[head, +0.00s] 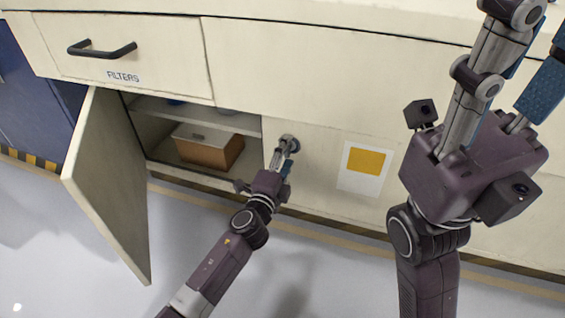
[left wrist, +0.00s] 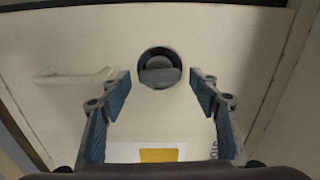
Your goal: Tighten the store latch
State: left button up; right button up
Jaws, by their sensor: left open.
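The store latch looks like a round grey metal knob (head: 290,142) on the cream cabinet front, right of the open compartment. In the left wrist view the round latch (left wrist: 160,68) shows as a dark ring with a grey bar or flap in it. My left gripper (head: 287,160) is in front of it, partly hiding it in the head view. In the left wrist view its blue-padded fingers (left wrist: 160,88) are spread, one on each side just below the latch, apart from it. My right gripper (head: 540,55) is raised at the upper right, fingers apart and empty, tips near the frame edge.
A cabinet door (head: 112,185) hangs open at left. A brown box (head: 208,150) sits inside the compartment. The FILTERS drawer (head: 125,62) with a black handle is above. A white card with a yellow square (head: 365,162) is right of the latch. The floor in front is clear.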

pick_arm(q)
jog(key=v, duration=1.1)
jog(key=shift+s, duration=0.35)
jog(key=shift+a, duration=0.1)
